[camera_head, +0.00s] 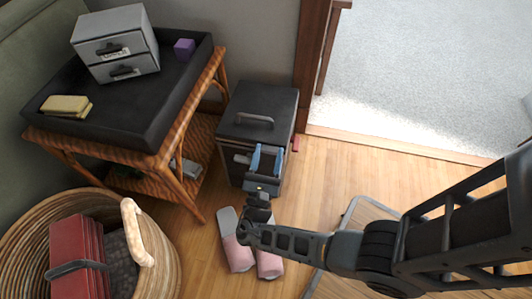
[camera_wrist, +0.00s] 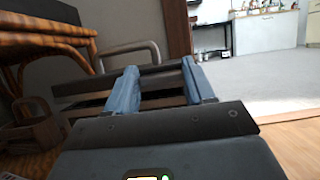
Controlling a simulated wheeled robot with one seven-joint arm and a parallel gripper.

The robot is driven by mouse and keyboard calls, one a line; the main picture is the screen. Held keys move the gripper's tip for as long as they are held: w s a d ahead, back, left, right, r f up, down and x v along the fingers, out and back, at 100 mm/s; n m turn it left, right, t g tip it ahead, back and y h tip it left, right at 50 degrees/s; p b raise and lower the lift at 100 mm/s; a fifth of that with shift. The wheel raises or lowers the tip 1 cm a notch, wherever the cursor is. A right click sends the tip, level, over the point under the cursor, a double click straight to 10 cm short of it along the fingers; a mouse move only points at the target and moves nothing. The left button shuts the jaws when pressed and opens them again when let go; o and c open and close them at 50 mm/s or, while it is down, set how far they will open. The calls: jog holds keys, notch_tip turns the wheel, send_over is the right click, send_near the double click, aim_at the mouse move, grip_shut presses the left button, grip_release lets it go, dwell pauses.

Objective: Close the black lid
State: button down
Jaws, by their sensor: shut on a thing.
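The black lid (camera_head: 259,103) is the top of a dark box that stands on the floor beside the wicker table, with a grey loop handle (camera_head: 253,119) on it. In the wrist view, the loop handle (camera_wrist: 130,50) rises behind the lid's dark edge (camera_wrist: 85,88), and a brownish gap shows beneath that edge. My gripper (camera_head: 267,160) is at the front of the box, its two blue fingers apart around a dark part at the lid's front. The fingers also show in the wrist view (camera_wrist: 160,88). The exact contact is hard to make out.
The wicker table (camera_head: 182,138) with a black top stands close on the left, holding a grey drawer unit (camera_head: 117,45). A wicker basket (camera_head: 160,255) is at lower left. Pink slippers (camera_head: 238,255) lie below my gripper. Bare wooden floor (camera_head: 340,165) is free to the right.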

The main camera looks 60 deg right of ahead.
jog(key=shift+c, duration=2)
grip_release()
jog(key=v, duration=0.7)
jog(key=shift+s+a+f+b, duration=0.2)
jog(key=shift+a+b, duration=0.1)
jog(key=shift+r, duration=0.1)
